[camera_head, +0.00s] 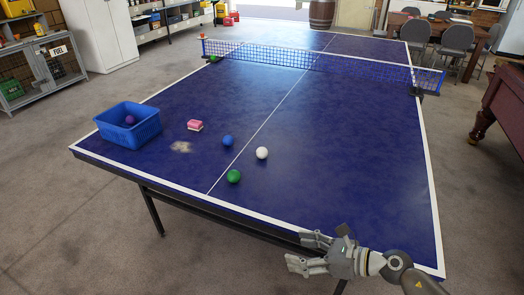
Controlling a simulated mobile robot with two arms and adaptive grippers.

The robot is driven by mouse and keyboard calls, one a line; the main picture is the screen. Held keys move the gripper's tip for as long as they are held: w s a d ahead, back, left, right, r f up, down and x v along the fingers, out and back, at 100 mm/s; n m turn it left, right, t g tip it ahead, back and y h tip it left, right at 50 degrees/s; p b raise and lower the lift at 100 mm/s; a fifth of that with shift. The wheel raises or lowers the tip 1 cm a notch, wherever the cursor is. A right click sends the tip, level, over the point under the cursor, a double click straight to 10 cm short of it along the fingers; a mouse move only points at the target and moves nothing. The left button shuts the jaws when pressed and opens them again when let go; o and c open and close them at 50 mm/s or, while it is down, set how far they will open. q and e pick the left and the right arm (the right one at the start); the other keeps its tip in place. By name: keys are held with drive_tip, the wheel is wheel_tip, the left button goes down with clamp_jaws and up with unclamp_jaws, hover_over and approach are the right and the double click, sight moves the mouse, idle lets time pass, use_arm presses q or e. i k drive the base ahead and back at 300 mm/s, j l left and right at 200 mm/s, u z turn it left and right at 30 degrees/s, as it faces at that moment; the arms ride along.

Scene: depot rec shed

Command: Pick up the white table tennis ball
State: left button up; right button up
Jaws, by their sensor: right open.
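The white table tennis ball (262,153) rests on the blue table tennis table (330,165), just right of the white centre line. My right gripper (294,252) is at the table's near edge, below and right of the ball in the picture. It is open and empty, its fingers pointing left, and well apart from the ball. My left gripper is not in view.
A green ball (233,176) and a blue ball (228,141) lie near the white one. The net (320,61) crosses behind. The table's right half is clear.

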sight(261, 152)
drive_tip(key=i, duration=1.45)
